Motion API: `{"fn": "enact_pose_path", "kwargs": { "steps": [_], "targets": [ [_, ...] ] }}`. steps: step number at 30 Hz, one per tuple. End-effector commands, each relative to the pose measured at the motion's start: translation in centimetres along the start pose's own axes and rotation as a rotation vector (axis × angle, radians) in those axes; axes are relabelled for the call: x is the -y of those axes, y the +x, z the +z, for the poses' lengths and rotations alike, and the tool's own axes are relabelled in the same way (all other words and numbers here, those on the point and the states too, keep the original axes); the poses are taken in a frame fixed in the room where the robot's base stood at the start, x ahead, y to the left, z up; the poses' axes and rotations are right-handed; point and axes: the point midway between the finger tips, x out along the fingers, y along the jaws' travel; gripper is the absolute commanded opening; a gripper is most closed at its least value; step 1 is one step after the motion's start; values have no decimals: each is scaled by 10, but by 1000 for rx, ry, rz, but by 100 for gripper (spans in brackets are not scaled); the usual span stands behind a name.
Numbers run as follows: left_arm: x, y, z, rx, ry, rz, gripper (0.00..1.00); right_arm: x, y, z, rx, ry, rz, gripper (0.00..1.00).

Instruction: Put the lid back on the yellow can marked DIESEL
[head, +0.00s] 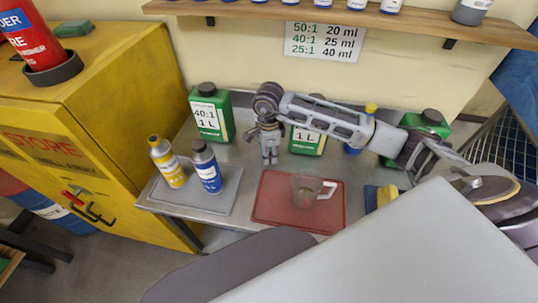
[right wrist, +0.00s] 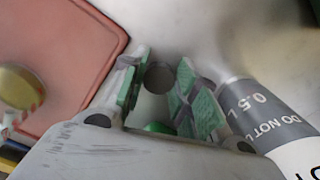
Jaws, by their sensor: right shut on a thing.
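My right gripper (head: 269,158) points down over the back of the grey bench, between the green cans. In the right wrist view its green-padded fingers (right wrist: 155,92) are close together around a small dark grey round thing (right wrist: 160,77), whose identity is unclear. A green spot also shows near the finger bases. No yellow can with readable DIESEL lettering is in view. My left gripper is not in view.
A blue bottle (head: 207,170) stands beside the yellow one on a grey tray (head: 221,206). A clear jug (head: 306,188) stands on a red tray (head: 267,209). Green cans (head: 208,115) line the back. A yellow cabinet (head: 120,80) stands left.

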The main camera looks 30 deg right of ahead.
Motion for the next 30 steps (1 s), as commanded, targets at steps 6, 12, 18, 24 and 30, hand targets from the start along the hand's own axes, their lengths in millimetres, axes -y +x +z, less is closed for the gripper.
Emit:
{"fn": "enact_pose_path", "kwargs": {
  "steps": [6, 12, 18, 24, 30],
  "targets": [
    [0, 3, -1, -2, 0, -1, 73, 1, -21, 0, 1, -1, -4, 22],
    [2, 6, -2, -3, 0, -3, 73, 1, -49, 0, 0, 0, -5, 22],
    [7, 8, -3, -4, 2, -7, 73, 1, -75, 0, 1, -1, -3, 22],
    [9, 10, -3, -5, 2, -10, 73, 0, -91, 0, 1, 0, -2, 22],
    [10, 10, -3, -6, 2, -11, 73, 0, -96, 0, 0, 0, -1, 22]
  ]
}}
